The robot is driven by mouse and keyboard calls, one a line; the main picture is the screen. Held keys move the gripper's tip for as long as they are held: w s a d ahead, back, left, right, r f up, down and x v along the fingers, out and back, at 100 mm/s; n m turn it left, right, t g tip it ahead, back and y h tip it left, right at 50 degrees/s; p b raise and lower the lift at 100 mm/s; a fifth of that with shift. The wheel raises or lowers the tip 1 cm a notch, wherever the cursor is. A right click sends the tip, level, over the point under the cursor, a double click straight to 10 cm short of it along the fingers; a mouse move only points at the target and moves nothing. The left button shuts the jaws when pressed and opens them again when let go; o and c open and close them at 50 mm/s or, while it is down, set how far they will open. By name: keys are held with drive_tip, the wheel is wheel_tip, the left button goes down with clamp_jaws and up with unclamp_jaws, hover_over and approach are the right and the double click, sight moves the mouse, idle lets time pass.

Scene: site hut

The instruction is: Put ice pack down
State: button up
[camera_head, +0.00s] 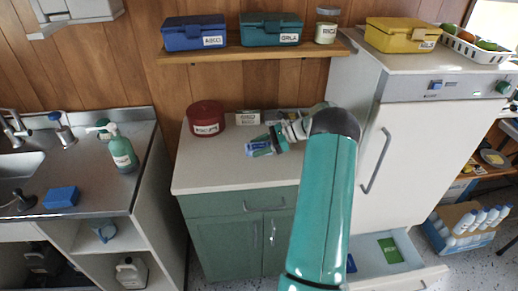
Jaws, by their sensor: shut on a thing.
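The ice pack (259,148) is a small blue and green pack above the pale counter top (220,172). My gripper (273,142) is shut on its right end. My teal arm reaches up from the bottom and hides part of the counter's right side. I cannot tell whether the pack touches the counter or hangs just above it.
A dark red round tin (206,118) and small white boxes (247,118) stand at the counter's back. The counter's front left is clear. A white fridge (400,150) stands right, with an open drawer (385,262) below. A shelf (250,49) with boxes hangs above.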

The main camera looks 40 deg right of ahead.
sight(259, 146)
drive_tip(key=shift+r, duration=0.2)
drive_tip(key=shift+r, duration=0.3)
wheel_tip(259, 146, up, 2)
drive_tip(key=shift+r, duration=0.1)
drive_tip(key=s+a+r, duration=0.8)
drive_tip(key=s+r, duration=0.2)
drive_tip(key=s, duration=0.1)
drive_tip(key=shift+s, duration=0.3)
drive_tip(key=shift+f, duration=0.1)
